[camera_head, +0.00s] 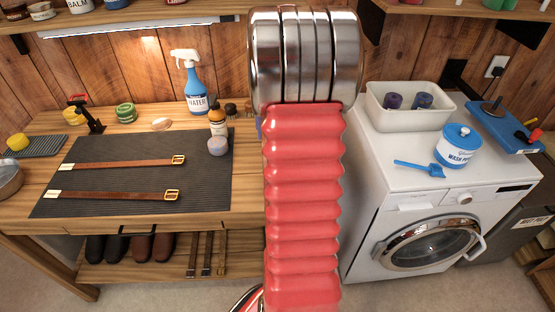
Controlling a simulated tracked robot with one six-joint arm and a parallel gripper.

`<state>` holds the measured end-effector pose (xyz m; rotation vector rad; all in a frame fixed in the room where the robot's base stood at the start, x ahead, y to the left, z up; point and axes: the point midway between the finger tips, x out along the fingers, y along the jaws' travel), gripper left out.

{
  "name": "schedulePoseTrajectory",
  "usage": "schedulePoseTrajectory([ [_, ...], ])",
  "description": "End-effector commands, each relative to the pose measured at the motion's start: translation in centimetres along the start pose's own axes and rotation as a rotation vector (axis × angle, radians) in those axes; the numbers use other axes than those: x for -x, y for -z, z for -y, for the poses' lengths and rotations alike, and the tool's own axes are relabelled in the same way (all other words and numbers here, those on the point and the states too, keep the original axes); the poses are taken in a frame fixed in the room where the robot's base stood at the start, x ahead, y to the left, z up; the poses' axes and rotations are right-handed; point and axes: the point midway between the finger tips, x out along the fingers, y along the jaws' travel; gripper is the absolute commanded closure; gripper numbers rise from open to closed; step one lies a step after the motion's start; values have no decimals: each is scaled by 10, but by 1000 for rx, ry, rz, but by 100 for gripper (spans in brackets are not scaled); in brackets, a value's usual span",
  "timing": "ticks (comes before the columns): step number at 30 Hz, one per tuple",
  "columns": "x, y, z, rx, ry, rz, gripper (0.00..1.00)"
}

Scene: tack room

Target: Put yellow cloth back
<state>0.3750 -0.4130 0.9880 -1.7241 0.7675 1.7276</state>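I see nothing that is clearly a yellow cloth. A small yellow rounded item (18,141), perhaps a sponge, sits on a dark ribbed mat (45,146) at the left of the wooden bench (245,190). My gripper is not in view.
Two belts (120,163) lie on a large dark mat (215,185). A blue spray bottle (195,85) and a brown bottle (218,121) stand behind.

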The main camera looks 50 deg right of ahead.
Motion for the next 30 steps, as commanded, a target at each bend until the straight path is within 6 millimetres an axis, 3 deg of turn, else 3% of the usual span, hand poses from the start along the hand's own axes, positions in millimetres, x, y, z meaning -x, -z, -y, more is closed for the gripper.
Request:
schedulePoseTrajectory([
  [9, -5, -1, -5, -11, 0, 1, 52],
  [21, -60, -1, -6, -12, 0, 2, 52],
  [30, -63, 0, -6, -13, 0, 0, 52],
])
